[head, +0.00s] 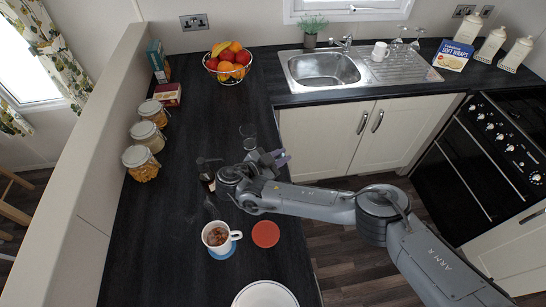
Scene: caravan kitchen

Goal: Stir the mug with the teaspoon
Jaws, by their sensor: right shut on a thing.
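The white mug (209,239) stands upright on a blue coaster (222,253) on the dark worktop, with its handle to the right. Brown contents with lighter bits show inside it. My right gripper (207,183) is above the worktop, beyond the mug in the picture, and is shut on a thin thing. I take this to be the teaspoon, though it is mostly hidden by the gripper and too small to make out clearly. A faint thin grey shape shows between the gripper and the mug. My left gripper is not in view.
A clear glass (248,136) stands beyond my right wrist. Storage jars (141,162) line the left wall. A fruit bowl (228,74) and sink (327,69) are farther back.

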